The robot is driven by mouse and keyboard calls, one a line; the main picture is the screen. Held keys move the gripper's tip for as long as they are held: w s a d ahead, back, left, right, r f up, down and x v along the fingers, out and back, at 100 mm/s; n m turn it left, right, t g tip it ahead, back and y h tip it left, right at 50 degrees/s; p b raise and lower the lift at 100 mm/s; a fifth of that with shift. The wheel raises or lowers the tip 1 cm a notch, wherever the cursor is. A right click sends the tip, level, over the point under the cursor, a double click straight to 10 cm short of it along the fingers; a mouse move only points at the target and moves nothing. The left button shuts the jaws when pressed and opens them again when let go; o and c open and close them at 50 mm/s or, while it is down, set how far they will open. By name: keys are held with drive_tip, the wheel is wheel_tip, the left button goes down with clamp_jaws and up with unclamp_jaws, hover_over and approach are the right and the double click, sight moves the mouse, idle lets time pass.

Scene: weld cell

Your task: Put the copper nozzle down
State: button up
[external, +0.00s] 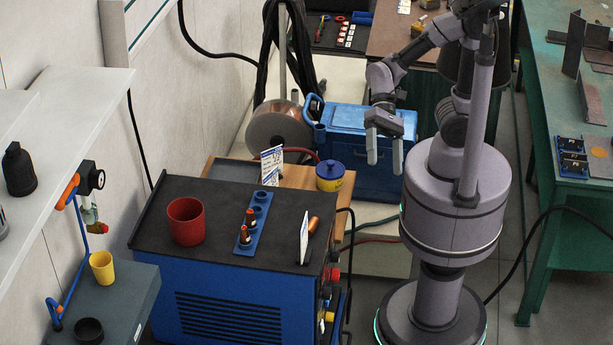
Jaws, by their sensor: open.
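A copper-coloured nozzle (314,224) lies on the black top of the blue welding machine (215,186), near its right edge, next to an upright white card (304,238). A blue rack (258,212) on the same top holds two small copper-tipped pieces (245,236) upright in its near holes; its far holes look empty. My gripper (384,163) is open with nothing visible between its fingers. It hangs fingers down, above and to the right of the machine top in the picture, apart from the nozzle.
A red cup (186,221) stands on the machine top, left of the rack. Behind are a yellow pot with blue lid (330,176), a printed card (271,165), a wire spool (278,131) and a blue toolbox (350,125). A green bench (572,110) stands right.

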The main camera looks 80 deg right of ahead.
drive_tip(key=w+d+f+n+t+h, duration=0.1)
drive_tip(key=d+f+n+t+h, duration=0.2)
drive_tip(key=d+n+h, duration=0.8)
drive_tip(key=n+t+h+p, duration=0.5)
drive_tip(key=n+t, duration=1)
drive_tip(key=n, duration=1.5)
approach(314, 225)
drive_tip(key=shift+y, duration=0.7)
drive_tip(key=b+x, duration=0.1)
drive_tip(key=x, duration=0.2)
drive_tip(key=b+x, duration=0.2)
drive_tip(key=x, duration=0.2)
drive_tip(key=d+b+x, duration=0.1)
drive_tip(key=x, duration=0.2)
drive_tip(key=shift+w+f, duration=0.1)
drive_tip(key=shift+w, duration=0.15)
